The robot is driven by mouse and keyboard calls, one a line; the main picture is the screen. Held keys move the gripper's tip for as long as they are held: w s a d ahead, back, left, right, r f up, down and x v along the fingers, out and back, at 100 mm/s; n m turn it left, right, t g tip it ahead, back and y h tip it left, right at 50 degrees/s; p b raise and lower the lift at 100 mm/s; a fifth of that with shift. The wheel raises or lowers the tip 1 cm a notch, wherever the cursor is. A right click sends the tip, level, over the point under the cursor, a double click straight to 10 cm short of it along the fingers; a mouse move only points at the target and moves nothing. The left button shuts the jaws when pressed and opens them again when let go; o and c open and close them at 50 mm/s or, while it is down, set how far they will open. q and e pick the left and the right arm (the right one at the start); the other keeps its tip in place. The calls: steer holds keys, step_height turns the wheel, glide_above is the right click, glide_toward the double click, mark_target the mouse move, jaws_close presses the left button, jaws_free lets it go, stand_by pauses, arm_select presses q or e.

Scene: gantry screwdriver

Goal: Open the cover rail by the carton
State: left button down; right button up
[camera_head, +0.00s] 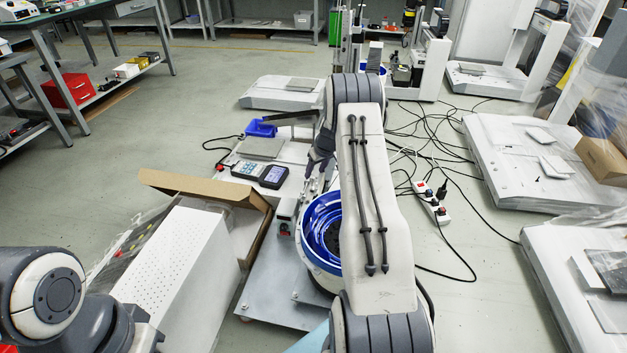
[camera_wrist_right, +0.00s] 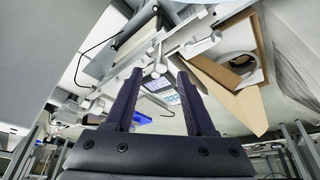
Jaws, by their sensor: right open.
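An open brown carton (camera_head: 206,187) stands left of the bowl machine in the head view. It also shows at the right in the wrist view (camera_wrist_right: 243,105). A pale rail (camera_wrist_right: 172,40) with round white knobs runs diagonally beyond my right fingertips; I take it for the cover rail. In the head view I cannot pick it out clearly. My right gripper (camera_head: 314,172) is open near the machine's metal fittings, right of the carton. Its two dark fingers (camera_wrist_right: 157,78) are apart, with a white knob showing between their tips; contact cannot be told. My left gripper is out of view.
A blue-lined bowl (camera_head: 320,228) sits close beside my right arm. A handheld meter (camera_head: 260,173) and a blue tray (camera_head: 261,128) lie behind the carton. A white perforated box (camera_head: 178,262) is in front. Cables and a power strip (camera_head: 432,203) lie on the floor at right.

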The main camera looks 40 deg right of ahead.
mark_target(313, 176)
steer(key=shift+b+x, duration=0.4)
steer(key=shift+x, duration=1.25)
steer(key=shift+c, duration=0.3)
jaws_close()
steer(key=shift+f+b, duration=0.15)
steer(key=shift+b, duration=0.45)
steer(key=shift+s+d+f+m+t+y+b, duration=0.15)
steer(key=shift+s+d+t+y+b, duration=0.45)
steer(key=shift+b, duration=2.55)
steer(key=shift+s+d+r+m+t+y+b, duration=0.2)
steer(key=shift+t+y+b, duration=0.8)
steer(key=shift+b, duration=2.15)
steer(key=shift+s+d+f+m+t+y+b, duration=0.4)
steer(key=shift+t+b, duration=0.6)
steer(key=shift+b, duration=2.15)
steer(key=shift+s+a+r+n, duration=0.1)
steer(key=shift+r+n, duration=0.15)
steer(key=shift+o, duration=0.3)
jaws_free()
